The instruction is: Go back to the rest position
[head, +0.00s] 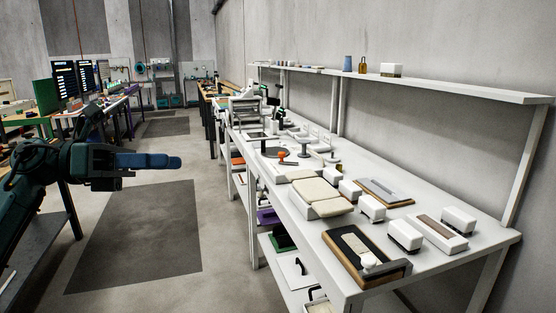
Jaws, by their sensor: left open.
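My left gripper (150,160) comes in from the left on a dark green arm. Its blue fingers point right, over the aisle floor, and it is open with nothing seen in it. It is seen from the side, so the fingers overlap. It is apart from the long white bench (400,208) on the right. My right gripper is out of view.
The bench carries white boxes (372,208), a wood-framed tray (352,256), a cream padded block (320,192) and an orange item (283,155). A wall shelf (440,88) runs above. A dark floor mat (140,235) lies in the clear aisle. Screens (66,80) stand left.

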